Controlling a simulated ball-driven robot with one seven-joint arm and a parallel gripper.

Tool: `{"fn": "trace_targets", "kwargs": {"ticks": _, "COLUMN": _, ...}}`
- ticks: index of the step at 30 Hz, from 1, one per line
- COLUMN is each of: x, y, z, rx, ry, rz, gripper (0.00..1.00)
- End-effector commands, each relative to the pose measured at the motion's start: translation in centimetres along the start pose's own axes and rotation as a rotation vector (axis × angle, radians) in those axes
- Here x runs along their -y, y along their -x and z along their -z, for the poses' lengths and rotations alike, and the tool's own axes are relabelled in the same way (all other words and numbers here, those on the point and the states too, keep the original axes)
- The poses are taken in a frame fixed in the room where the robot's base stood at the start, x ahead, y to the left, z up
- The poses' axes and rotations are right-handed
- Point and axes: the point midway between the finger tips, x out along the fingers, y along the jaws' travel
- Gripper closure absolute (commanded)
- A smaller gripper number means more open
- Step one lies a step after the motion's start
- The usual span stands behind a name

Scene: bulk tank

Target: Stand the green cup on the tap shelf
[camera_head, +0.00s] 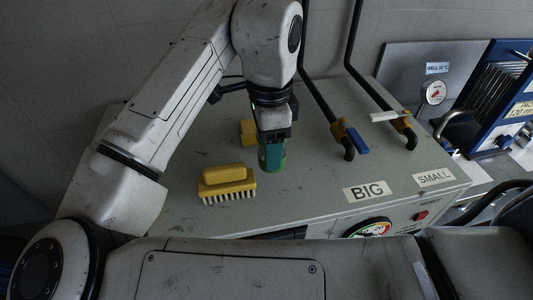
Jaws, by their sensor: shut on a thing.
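The green cup (272,159) is in my gripper (273,143), above or on the grey shelf top (300,195). The gripper points down and is shut on the cup's upper part. The cup looks upright. I cannot tell whether its base touches the surface. The shelf carries two taps on black pipes, one with a blue lever (357,141) and one with a white lever (388,115). Labels read BIG (369,191) and SMALL (434,177).
A yellow brush (228,184) lies left of the cup. A yellow block (248,132) sits behind the gripper, partly hidden. A gauge (433,92) and blue plate unit (495,100) stand right. Clear surface lies between the cup and the labels.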

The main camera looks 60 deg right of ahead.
Motion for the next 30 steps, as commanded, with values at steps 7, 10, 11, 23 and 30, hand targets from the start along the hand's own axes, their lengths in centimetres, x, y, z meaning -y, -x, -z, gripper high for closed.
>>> {"fn": "trace_targets", "kwargs": {"ticks": 7, "x": 0.7, "y": -2.8, "z": -0.3, "rx": 0.000, "ry": 0.000, "rz": -0.002, "gripper": 0.70}}
{"fn": "trace_targets", "kwargs": {"ticks": 10, "x": 0.7, "y": -3.7, "z": -0.3, "rx": 0.000, "ry": 0.000, "rz": -0.001, "gripper": 0.70}}
{"fn": "trace_targets", "kwargs": {"ticks": 11, "x": 0.7, "y": -3.9, "z": -0.3, "rx": 0.000, "ry": 0.000, "rz": -0.001, "gripper": 0.70}}
{"fn": "trace_targets", "kwargs": {"ticks": 23, "x": 0.7, "y": -4.4, "z": -0.3, "rx": 0.000, "ry": 0.000, "rz": 0.000, "gripper": 0.70}}
{"fn": "trace_targets", "kwargs": {"ticks": 30, "x": 0.7, "y": -4.4, "z": -0.3, "rx": 0.000, "ry": 0.000, "rz": 0.000, "gripper": 0.21}}
